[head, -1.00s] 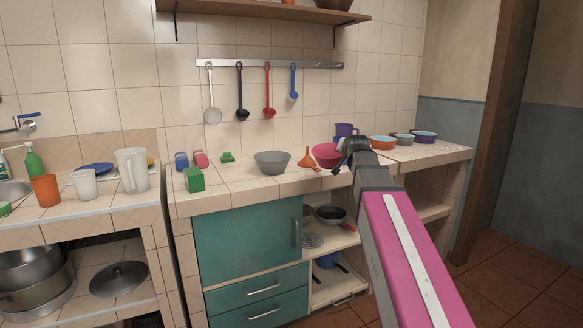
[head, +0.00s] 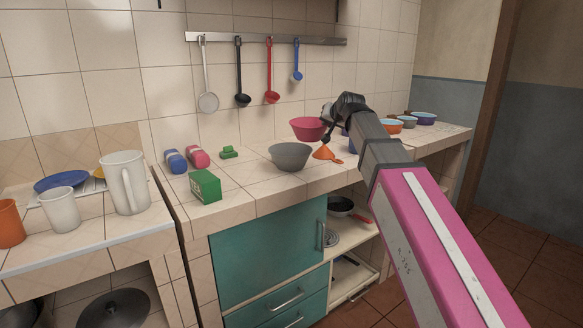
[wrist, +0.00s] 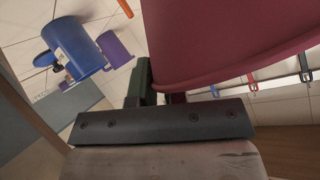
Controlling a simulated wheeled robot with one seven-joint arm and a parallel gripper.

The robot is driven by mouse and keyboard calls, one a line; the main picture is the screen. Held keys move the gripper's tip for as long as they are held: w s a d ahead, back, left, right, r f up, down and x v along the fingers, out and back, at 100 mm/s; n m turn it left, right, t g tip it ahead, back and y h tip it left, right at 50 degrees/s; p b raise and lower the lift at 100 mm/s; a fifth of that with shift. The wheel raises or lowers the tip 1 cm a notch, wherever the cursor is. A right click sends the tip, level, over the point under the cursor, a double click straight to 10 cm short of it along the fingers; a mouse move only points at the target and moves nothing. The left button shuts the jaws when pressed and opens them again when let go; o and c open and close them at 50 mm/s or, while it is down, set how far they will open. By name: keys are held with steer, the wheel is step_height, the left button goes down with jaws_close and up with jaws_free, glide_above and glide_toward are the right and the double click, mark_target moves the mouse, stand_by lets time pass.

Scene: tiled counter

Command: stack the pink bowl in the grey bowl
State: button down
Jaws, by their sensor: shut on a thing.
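The pink bowl (head: 307,128) is held above the counter, behind and slightly right of the grey bowl. It fills the upper right of the wrist view (wrist: 235,40). My gripper (head: 327,117) is shut on the right side of its rim; the fingertips are partly hidden. The grey bowl (head: 290,157) stands upright near the counter's front edge and looks empty. The pink bowl is apart from it.
An orange funnel (head: 324,153) lies right of the grey bowl. A green box (head: 205,186) and blue and pink bottles (head: 175,161) are to the left. Blue and purple mugs (wrist: 75,50) show in the wrist view. More bowls (head: 424,118) stand at the far right.

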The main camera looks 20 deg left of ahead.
steer(key=s+a+r+n+g+y, duration=0.25)
steer(key=s+a, duration=0.45)
steer(key=a, duration=0.5)
steer(key=w+d+f, duration=0.1)
steer(key=w+f, duration=0.1)
steer(key=w, duration=0.1)
steer(key=w+d+f, duration=0.1)
steer(key=w+f, duration=0.1)
steer(key=w, duration=0.1)
steer(key=w+d+f, duration=0.1)
steer(key=w+f, duration=0.1)
steer(key=w, duration=0.2)
steer(key=shift+d+f, duration=0.3)
steer(key=shift+f, duration=2.15)
steer(key=shift+f, duration=0.55)
steer(key=c, duration=1.4)
jaws_free()
steer(key=shift+c, duration=0.2)
